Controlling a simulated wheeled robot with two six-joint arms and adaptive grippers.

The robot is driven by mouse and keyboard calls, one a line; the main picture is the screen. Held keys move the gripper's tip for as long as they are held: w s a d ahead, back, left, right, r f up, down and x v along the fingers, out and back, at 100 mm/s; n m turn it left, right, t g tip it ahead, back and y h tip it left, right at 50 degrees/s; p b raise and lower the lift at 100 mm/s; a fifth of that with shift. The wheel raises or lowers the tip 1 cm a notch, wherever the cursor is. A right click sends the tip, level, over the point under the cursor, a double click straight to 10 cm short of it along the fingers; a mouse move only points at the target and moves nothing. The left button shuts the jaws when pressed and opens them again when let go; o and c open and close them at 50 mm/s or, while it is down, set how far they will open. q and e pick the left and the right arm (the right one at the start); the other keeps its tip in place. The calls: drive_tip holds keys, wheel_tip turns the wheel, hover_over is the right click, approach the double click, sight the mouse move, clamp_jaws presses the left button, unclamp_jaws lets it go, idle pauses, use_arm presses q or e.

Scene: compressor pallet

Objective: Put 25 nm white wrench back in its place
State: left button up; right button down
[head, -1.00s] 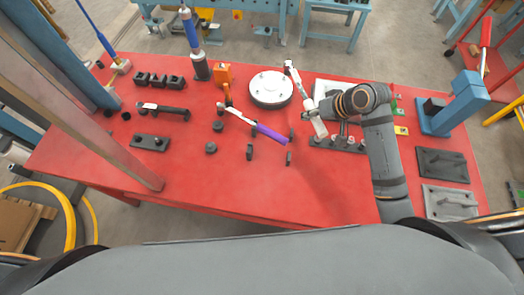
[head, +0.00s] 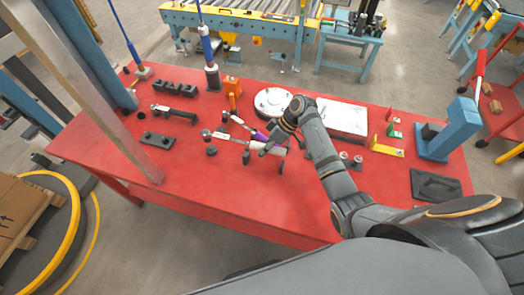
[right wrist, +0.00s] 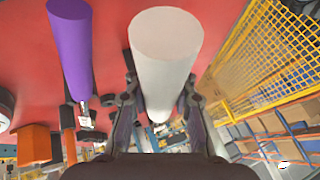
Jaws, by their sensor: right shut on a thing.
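The white wrench (head: 232,138) is in my right gripper (head: 268,144), which is shut on its handle. Its head points left in the head view, over the red table. The held handle also shows in the right wrist view (right wrist: 165,45), between the two fingers (right wrist: 158,95). Two short black holder posts (head: 246,157) stand just below the white wrench in the head view; I cannot tell whether it touches them. The purple wrench (head: 259,135) lies just behind, and its purple handle (right wrist: 71,45) is left of the white one in the right wrist view. My left gripper is out of view.
A black wrench (head: 174,115) rests on its holder further left. A round white disc (head: 273,101) and a pale plate (head: 343,119) lie behind my right arm. A blue press-like stand (head: 449,130) is at the right. The front of the red table (head: 220,195) is clear.

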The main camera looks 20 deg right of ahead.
drive_tip(key=shift+f, duration=0.5)
drive_tip(key=shift+f+b, duration=0.35)
drive_tip(key=shift+f, duration=0.05)
drive_tip(key=shift+f+b, duration=0.5)
drive_tip(key=shift+f, duration=0.6)
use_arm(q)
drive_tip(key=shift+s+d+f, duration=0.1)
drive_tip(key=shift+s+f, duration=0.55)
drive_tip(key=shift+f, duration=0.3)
